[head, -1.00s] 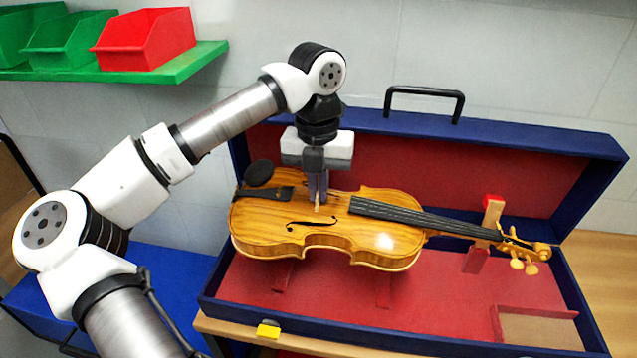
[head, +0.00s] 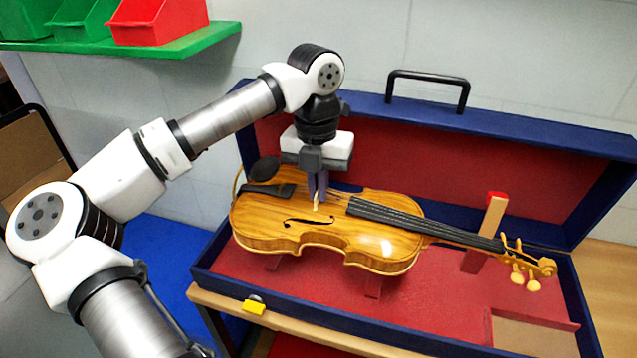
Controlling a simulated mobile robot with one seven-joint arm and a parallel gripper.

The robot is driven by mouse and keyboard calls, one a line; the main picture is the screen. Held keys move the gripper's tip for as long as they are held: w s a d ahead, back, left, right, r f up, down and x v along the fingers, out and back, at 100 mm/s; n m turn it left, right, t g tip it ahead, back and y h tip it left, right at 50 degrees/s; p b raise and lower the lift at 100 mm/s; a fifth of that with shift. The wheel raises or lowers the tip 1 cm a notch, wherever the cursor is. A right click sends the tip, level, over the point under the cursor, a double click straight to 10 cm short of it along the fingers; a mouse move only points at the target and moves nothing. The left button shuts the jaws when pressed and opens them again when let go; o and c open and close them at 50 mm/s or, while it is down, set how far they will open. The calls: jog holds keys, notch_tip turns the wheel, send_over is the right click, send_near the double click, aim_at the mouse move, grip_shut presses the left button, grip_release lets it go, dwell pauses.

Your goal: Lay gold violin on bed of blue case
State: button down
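The gold violin (head: 370,247) hangs level over the open blue case (head: 345,325), its scroll to the right and its chin rest to the left. My gripper (head: 317,196) points down and is shut on the violin at its bridge. The red bed (head: 430,308) of the case shows below and in front of the violin. Red supports stand up from the bed, partly hidden under the body. An upright wooden post with a red top (head: 487,228) stands by the neck. I cannot tell whether the violin touches the supports.
The case lid (head: 400,150) stands open behind, with a black handle (head: 430,88) on top. A yellow latch (head: 253,306) sits on the front edge. A green shelf (head: 120,52) with green and red bins is at the upper left. The case rests on a wooden bench (head: 212,300).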

aim_at(319, 212)
jog(key=shift+s+d+f, duration=0.1)
jog(key=shift+f, duration=0.1)
jog(key=shift+f, duration=0.1)
jog(key=shift+f+b, duration=1.85)
jog(key=shift+f, duration=1)
jog(key=shift+f+b, duration=1.5)
jog(key=shift+f, duration=0.15)
jog(key=shift+f+b, duration=0.3)
jog(key=shift+b, duration=0.2)
jog(key=c, duration=1.6)
grip_release()
jog(key=shift+o, duration=0.2)
